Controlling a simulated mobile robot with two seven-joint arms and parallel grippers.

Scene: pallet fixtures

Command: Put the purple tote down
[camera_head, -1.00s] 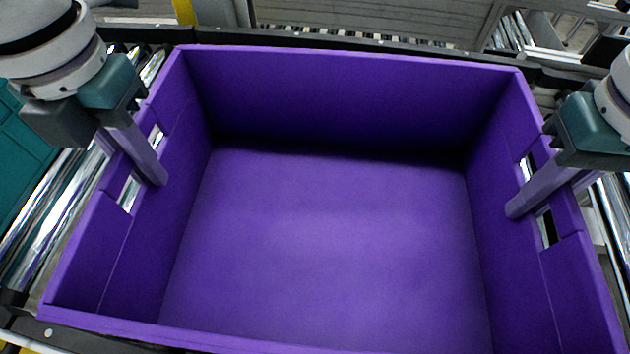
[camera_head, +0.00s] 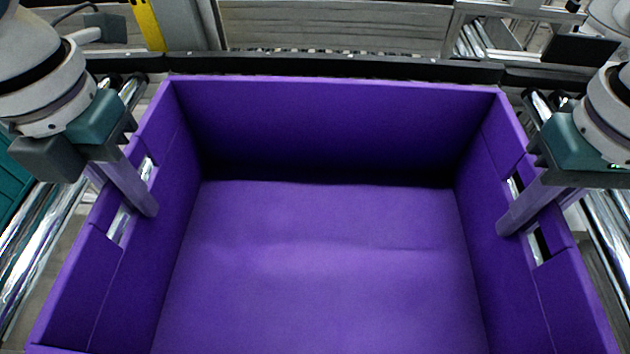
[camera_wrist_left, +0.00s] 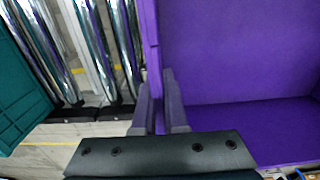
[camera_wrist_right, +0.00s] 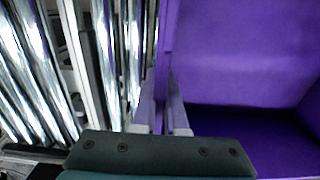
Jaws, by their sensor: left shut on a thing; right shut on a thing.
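The empty purple tote (camera_head: 330,260) fills the middle of the head view, open side up, with its near edge cut off at the bottom. My left gripper (camera_head: 138,195) is shut on the tote's left wall at the handle slot. My right gripper (camera_head: 520,210) is shut on the right wall at its handle slot. The left wrist view shows the fingers (camera_wrist_left: 160,115) on either side of the tote wall (camera_wrist_left: 151,45). The right wrist view shows the same grip (camera_wrist_right: 162,115). The tote's underside is hidden, so I cannot tell whether it touches the rollers.
Metal conveyor rollers (camera_head: 50,235) show left of the tote, and more rollers (camera_head: 605,225) on the right. A dark rail (camera_head: 330,66) runs behind the far wall. A teal tote (camera_wrist_left: 20,95) stands at the left. A yellow post (camera_head: 148,25) is at the back left.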

